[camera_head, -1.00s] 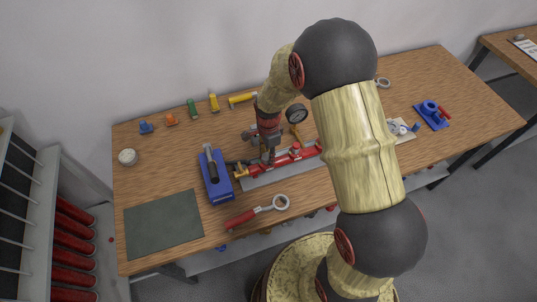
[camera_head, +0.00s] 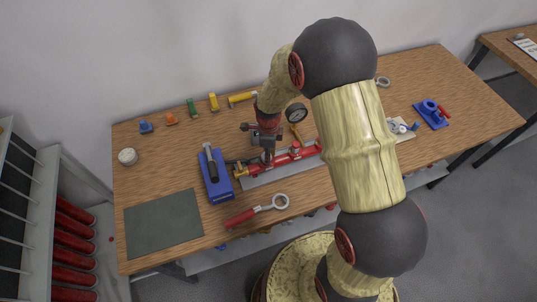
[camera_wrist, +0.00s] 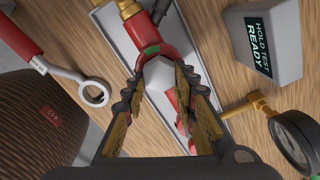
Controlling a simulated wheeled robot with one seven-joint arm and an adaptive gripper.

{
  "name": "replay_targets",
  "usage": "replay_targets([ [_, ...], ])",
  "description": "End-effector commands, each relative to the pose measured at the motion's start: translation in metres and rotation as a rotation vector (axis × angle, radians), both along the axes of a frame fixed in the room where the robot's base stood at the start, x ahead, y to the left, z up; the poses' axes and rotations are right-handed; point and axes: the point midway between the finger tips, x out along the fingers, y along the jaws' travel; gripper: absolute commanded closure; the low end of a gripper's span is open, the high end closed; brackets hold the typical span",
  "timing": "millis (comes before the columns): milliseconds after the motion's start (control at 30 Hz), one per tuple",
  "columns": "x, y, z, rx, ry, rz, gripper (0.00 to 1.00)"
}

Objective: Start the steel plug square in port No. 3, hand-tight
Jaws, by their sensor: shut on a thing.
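My gripper (camera_wrist: 161,84) is shut on a pale grey hex-headed steel plug (camera_wrist: 158,72) in the wrist view. The plug is over the red manifold pipe (camera_wrist: 150,28), close to a green band on it. Whether its thread is in a port, and whether it sits square, is hidden by the head and the fingers. I cannot read any port number. In the head view my gripper (camera_head: 267,157) points down at the left part of the red manifold (camera_head: 285,160), which lies on a grey tray; the plug is too small to make out there.
A dial gauge (camera_head: 297,114) stands just behind the manifold. A blue tool body (camera_head: 221,188) is left of it. A red-handled ring wrench (camera_head: 244,215) lies in front. A green mat (camera_head: 163,223) lies clear at the left.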

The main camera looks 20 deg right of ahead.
Motion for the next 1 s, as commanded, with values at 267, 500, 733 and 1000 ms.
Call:
replay_targets([
  [267, 0.0032, 0.0001, 0.0031, 0.000, -0.008, -0.019, 1.00],
  [500, 0.0017, 0.0010, 0.0030, 0.000, -0.008, -0.234, 1.00],
  [733, 0.0008, 0.0011, 0.0020, 0.000, -0.006, -0.258, 0.62],
  [1000, -0.0008, 0.0012, 0.0007, 0.000, -0.002, -0.257, 0.51],
])
